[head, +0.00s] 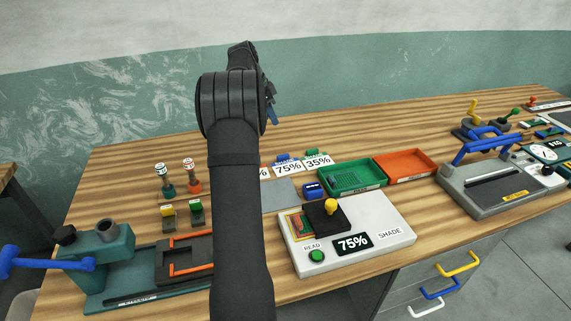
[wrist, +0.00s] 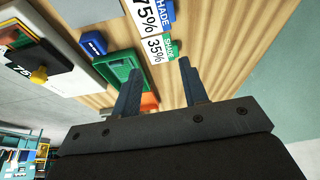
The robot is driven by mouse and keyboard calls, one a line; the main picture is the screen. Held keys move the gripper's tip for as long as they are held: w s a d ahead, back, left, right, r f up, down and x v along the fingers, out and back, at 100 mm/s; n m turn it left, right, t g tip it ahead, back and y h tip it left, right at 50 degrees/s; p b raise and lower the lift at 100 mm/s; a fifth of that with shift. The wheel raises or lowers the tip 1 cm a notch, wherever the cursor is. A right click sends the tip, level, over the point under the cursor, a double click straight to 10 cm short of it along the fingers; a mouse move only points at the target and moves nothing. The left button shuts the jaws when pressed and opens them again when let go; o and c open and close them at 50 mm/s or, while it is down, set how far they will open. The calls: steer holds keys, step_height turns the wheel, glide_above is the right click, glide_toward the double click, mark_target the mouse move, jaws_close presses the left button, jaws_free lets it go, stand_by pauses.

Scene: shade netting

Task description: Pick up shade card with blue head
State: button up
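The shade card with the blue head (head: 287,169) lies on the table, marked 75%, with its blue head on the far side. In the wrist view, this 75% card (wrist: 145,18) is at the top edge, partly cut off. Next to it lies a 35% card with a green head (head: 318,162); it also shows in the wrist view (wrist: 154,50). My gripper (wrist: 160,66) is open and empty, its fingers apart below the 35% card in the wrist view. In the head view my gripper is mostly hidden behind my arm.
A green tray (head: 350,187) and an orange tray (head: 405,178) stand right of the cards. A small blue block (head: 313,190) sits before them. A white reader (head: 345,262) showing 75% stands nearer. Another card is partly hidden by my arm.

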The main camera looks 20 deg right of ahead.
steer(key=w+a+f, duration=0.2)
steer(key=w+f, duration=0.1)
glide_toward(283, 155)
steer(key=shift+w+d+f, duration=0.15)
steer(key=shift+f, duration=0.4)
steer(key=shift+w+d+f, duration=0.15)
steer(key=shift+f, duration=0.4)
steer(key=shift+s+x, duration=0.15)
steer(key=shift+x, duration=1.4)
steer(key=shift+s+x, duration=0.1)
steer(key=shift+x, duration=1.5)
jaws_close()
